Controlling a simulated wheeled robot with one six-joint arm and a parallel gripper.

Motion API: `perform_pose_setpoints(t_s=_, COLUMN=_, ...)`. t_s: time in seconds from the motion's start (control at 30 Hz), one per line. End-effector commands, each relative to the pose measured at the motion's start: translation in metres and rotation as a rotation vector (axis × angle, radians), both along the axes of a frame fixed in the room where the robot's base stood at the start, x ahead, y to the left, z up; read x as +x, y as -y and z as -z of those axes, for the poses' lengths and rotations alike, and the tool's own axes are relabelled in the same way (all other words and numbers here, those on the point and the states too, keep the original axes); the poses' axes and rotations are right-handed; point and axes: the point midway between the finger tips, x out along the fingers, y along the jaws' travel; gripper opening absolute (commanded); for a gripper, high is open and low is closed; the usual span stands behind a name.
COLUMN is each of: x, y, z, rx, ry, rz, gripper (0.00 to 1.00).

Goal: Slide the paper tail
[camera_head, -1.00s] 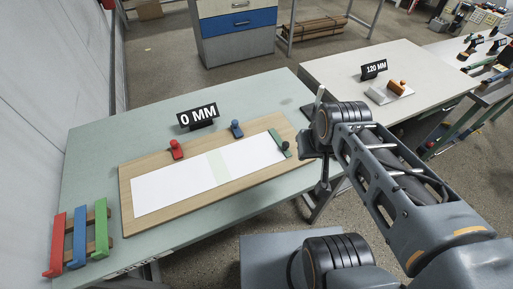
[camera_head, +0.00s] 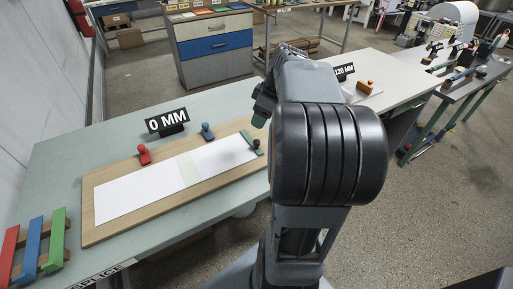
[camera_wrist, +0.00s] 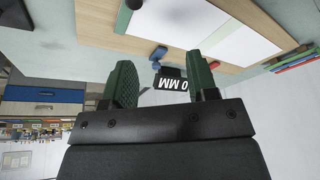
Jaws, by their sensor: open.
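The long white paper (camera_head: 128,196) lies flat on a wooden board (camera_head: 103,226), with a pale green strip (camera_head: 188,170) across its middle. Its right part (camera_head: 225,155) ends at a green clamp (camera_head: 250,141) with a dark knob. A red knob piece (camera_head: 143,153) and a blue one (camera_head: 207,131) stand along the board's far edge. My gripper (camera_wrist: 162,78) is open and empty, its green-padded fingers apart in the wrist view. In the head view it is mostly hidden by my arm, near the board's right end. The paper also shows upside down in the wrist view (camera_wrist: 165,22).
The "0 MM" sign (camera_head: 168,122) stands behind the board. Red (camera_head: 9,256), blue (camera_head: 32,252) and green (camera_head: 54,240) bars rest on a rack at front left.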

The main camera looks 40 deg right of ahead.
Motion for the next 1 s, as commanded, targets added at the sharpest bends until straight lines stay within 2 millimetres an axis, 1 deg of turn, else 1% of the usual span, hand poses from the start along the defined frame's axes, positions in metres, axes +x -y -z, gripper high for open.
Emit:
perform_pose_setpoints(t_s=0.03, x=0.000, y=0.016, z=0.009, rx=0.007, ry=0.013, rz=-0.022, gripper=0.53)
perform_pose_setpoints(t_s=0.1, x=0.000, y=0.031, z=0.011, rx=0.009, ry=0.033, rz=-0.061, gripper=0.53)
perform_pose_setpoints(t_s=0.2, x=0.000, y=0.042, z=0.016, rx=0.013, ry=0.052, rz=-0.096, gripper=0.53)
perform_pose_setpoints(t_s=0.27, x=0.001, y=0.045, z=0.020, rx=0.013, ry=0.059, rz=-0.110, gripper=0.53)
perform_pose_setpoints(t_s=0.37, x=0.005, y=0.043, z=0.032, rx=0.014, ry=0.062, rz=-0.118, gripper=0.53)
perform_pose_setpoints(t_s=0.7, x=0.024, y=0.027, z=0.092, rx=0.013, ry=0.060, rz=-0.117, gripper=0.53)
perform_pose_setpoints(t_s=0.8, x=0.029, y=0.024, z=0.107, rx=0.014, ry=0.061, rz=-0.117, gripper=0.53)
perform_pose_setpoints(t_s=1.0, x=0.037, y=0.019, z=0.129, rx=0.012, ry=0.061, rz=-0.115, gripper=0.53)
